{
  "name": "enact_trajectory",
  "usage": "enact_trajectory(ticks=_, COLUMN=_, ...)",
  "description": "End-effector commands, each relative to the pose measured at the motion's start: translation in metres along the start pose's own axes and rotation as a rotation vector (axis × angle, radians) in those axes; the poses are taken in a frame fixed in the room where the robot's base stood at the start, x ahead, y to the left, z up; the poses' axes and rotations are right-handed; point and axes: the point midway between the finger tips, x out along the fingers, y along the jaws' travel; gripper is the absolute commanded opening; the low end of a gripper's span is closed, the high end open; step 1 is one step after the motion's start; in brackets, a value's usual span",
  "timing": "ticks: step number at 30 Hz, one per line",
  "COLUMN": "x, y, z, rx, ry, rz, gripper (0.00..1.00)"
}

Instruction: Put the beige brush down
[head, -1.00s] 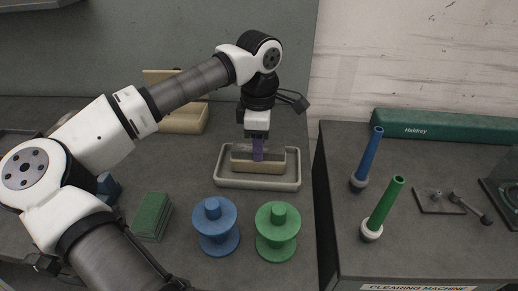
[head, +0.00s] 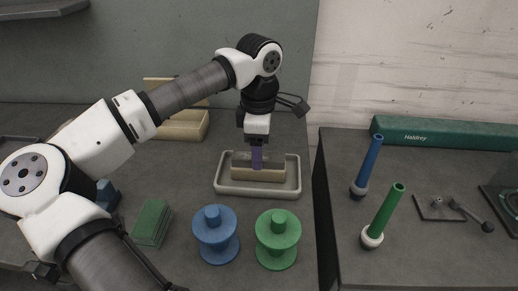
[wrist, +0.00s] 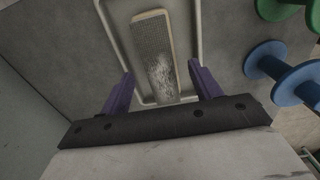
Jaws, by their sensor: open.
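The beige brush (head: 262,175) lies in a shallow pale tray (head: 228,190) on the left bench. In the wrist view the brush (wrist: 156,50) shows a grey, bristly face with a beige rim, inside the tray (wrist: 117,42). My gripper (head: 257,165) is down over the tray. In the wrist view its purple fingers (wrist: 162,75) are spread wide, one on each side of the brush, with gaps between. The near end of the brush is close to the gripper's dark crossbar. The head view hides part of the brush behind a finger.
A blue spool (head: 214,243) and a green spool (head: 277,248) stand in front of the tray. A green block (head: 151,222) is at left and a beige box (head: 185,126) behind. Across a gap, the right bench holds a blue tube (head: 368,165) and a green tube (head: 384,212).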

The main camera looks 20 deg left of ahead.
Motion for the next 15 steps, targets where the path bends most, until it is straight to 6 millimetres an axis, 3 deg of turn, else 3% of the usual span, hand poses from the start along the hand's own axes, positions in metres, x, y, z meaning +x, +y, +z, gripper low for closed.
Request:
enact_trajectory(ticks=9, x=-0.068, y=0.001, z=0.0, rx=-0.001, ry=0.001, rz=0.003, gripper=0.63)
enact_trajectory(ticks=15, x=-0.1, y=0.0, z=0.0, rx=0.0, ry=0.002, rz=0.001, gripper=0.63)
